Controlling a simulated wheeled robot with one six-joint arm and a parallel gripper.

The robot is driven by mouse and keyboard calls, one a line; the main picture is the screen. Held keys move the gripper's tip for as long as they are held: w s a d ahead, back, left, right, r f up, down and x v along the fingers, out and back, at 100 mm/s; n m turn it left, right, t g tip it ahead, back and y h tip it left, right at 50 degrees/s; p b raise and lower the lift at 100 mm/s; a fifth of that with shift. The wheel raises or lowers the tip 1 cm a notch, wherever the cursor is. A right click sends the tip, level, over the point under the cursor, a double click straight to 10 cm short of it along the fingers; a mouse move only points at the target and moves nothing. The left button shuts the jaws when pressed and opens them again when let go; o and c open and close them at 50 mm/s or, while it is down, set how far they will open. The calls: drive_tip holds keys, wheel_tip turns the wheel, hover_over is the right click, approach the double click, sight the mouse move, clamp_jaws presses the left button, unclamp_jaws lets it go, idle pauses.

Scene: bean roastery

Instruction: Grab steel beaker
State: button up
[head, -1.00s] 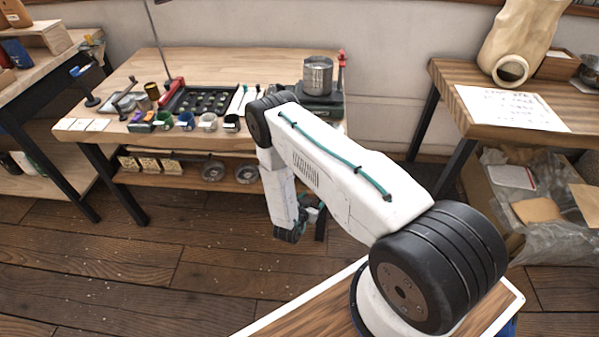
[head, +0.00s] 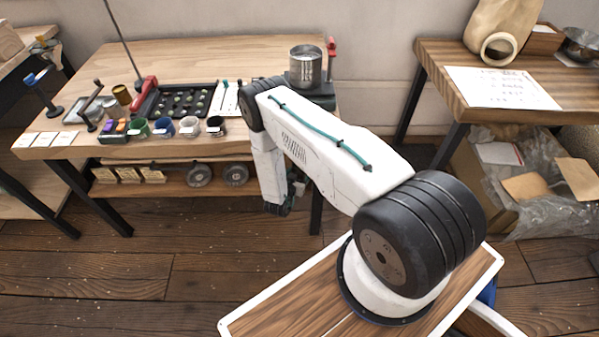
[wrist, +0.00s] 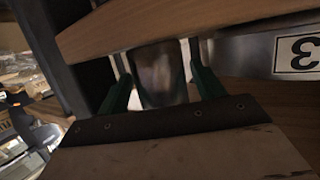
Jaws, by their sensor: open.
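The steel beaker (head: 305,65) is a shiny metal cup. It stands upright on a dark scale-like device (head: 318,92) at the right end of the workbench. My gripper (head: 297,190) hangs low in front of the bench, below its top and apart from the beaker, partly hidden by my arm. In the wrist view my gripper (wrist: 160,72) has its two green fingers spread. A blurred, shiny grey-brown rounded surface shows between them; I cannot tell what it is or whether it is held.
The workbench (head: 190,60) carries a black tray (head: 182,101), several small cups and a red-handled tool (head: 145,92). A second table (head: 440,75) with a paper sheet (head: 500,87) stands at right. Floor lies clear at left.

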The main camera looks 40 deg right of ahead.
drive_tip(key=shift+x, duration=0.95)
drive_tip(key=shift+c, duration=0.3)
drive_tip(key=c, duration=0.8)
drive_tip(key=shift+r, duration=0.15)
